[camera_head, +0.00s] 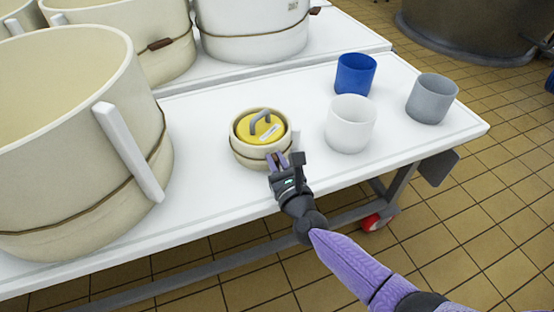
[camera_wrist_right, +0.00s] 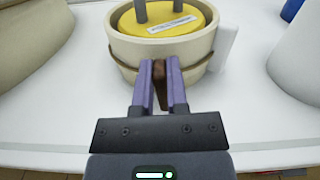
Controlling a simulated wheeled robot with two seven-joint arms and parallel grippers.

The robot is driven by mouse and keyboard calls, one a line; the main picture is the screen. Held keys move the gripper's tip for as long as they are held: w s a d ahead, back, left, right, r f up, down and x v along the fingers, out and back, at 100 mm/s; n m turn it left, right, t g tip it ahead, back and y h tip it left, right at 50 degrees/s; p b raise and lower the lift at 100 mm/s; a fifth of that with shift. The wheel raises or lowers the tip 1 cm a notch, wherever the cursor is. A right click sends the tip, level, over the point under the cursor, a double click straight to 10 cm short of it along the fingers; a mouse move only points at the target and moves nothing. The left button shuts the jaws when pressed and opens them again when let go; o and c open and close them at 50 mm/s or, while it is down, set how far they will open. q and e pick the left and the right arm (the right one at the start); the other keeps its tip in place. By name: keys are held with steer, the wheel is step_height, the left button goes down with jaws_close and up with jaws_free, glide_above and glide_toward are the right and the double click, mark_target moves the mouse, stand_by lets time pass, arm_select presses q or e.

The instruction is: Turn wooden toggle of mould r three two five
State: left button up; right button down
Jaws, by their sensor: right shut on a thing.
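A small cream mould (camera_head: 250,155) with a yellow lid (camera_head: 257,128) and a grey handle (camera_head: 262,117) stands on the white table. A dark cord runs round it. It also shows in the right wrist view (camera_wrist_right: 125,45), with a white label on the lid, too small to read. My right gripper (camera_head: 280,160) is at the mould's near side. In the right wrist view its purple fingers (camera_wrist_right: 160,82) are shut on a small brown wooden toggle (camera_wrist_right: 159,70) at the front of the cord. The fingers hide part of the toggle. My left gripper is not in view.
White (camera_head: 350,125), blue (camera_head: 355,74) and grey (camera_head: 432,98) cups stand right of the mould. A large cream vat-like mould (camera_head: 60,150) with a white upright bar stands at left; more large moulds stand behind. The white table (camera_head: 215,195) has free room in front.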

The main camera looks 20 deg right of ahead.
mark_target(263, 160)
steer(key=shift+a+f+n, duration=0.1)
steer(key=shift+a+n, duration=0.15)
steer(key=shift+n, duration=0.95)
steer(key=n, duration=0.3)
steer(key=shift+a+f+n, duration=0.15)
steer(key=shift+a+n, duration=0.15)
steer(key=shift+a+f+n, duration=0.1)
steer(key=shift+a+n, duration=0.05)
steer(key=shift+n, duration=0.85)
steer(key=n, duration=0.4)
steer(key=f+n, duration=0.1)
steer(key=n, duration=0.1)
steer(key=shift+a, duration=0.3)
steer(key=shift+f+n, duration=0.2)
steer(key=shift+n, duration=0.7)
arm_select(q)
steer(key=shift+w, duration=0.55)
arm_select(e)
steer(key=shift+f+n, duration=0.1)
steer(key=shift+n, duration=0.7)
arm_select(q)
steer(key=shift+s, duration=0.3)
arm_select(e)
steer(key=c, duration=0.6)
jaws_free()
steer(key=shift+c, duration=0.2)
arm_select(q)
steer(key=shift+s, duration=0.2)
